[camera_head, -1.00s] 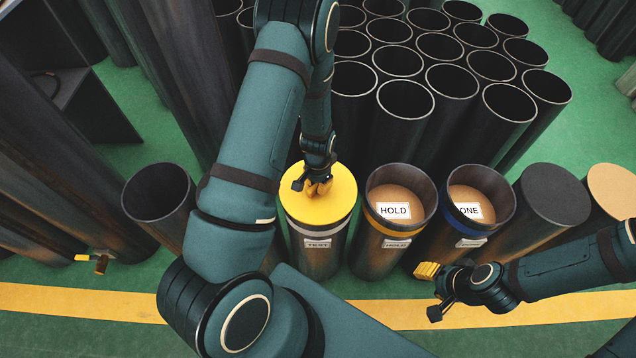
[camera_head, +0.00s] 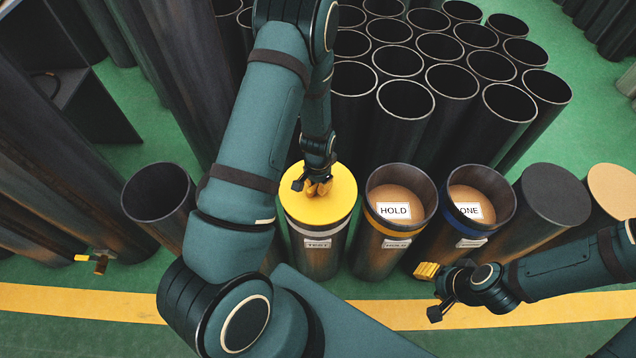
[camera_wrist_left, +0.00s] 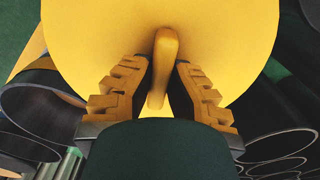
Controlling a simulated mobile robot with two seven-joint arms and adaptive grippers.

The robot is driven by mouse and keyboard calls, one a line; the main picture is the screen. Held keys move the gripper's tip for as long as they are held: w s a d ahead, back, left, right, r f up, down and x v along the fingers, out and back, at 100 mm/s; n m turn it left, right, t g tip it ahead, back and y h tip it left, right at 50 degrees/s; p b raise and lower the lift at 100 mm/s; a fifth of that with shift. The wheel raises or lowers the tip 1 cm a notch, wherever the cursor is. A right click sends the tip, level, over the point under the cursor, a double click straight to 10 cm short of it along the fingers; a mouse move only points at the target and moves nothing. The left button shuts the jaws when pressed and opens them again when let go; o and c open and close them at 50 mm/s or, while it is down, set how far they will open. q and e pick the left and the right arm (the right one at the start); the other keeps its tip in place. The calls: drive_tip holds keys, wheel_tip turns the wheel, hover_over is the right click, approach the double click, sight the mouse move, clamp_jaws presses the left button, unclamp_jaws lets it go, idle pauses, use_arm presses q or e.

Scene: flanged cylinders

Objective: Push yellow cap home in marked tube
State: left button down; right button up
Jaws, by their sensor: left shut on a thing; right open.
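The yellow cap (camera_head: 318,208) is a round disc at the mouth of the dark tube labelled TEST (camera_head: 320,262), which has a pale band near its top. The cap looks about level, and its rim covers the mouth. I cannot tell how deep it sits. My left gripper (camera_head: 319,188) is above the cap, shut on its raised yellow handle. In the left wrist view the handle (camera_wrist_left: 162,65) stands between the toothed fingers, and the cap (camera_wrist_left: 230,45) fills the upper part. My right gripper (camera_head: 431,288) is open and empty, at the right in front of the tubes.
Right of the TEST tube stand a tube with a HOLD card (camera_head: 394,211) and a blue-banded tube with a card reading ONE (camera_head: 468,211). An open empty tube (camera_head: 158,192) stands left. Several open tubes (camera_head: 405,98) crowd behind. A yellow floor stripe (camera_head: 80,302) runs in front.

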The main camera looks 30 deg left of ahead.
use_arm(q)
drive_tip(key=shift+f+b, duration=0.35)
idle(0.5)
drive_tip(key=shift+r+p, duration=0.35)
drive_tip(key=shift+r, duration=0.15)
idle(0.3)
drive_tip(key=shift+r+p, duration=1.85)
drive_tip(key=shift+r, duration=0.65)
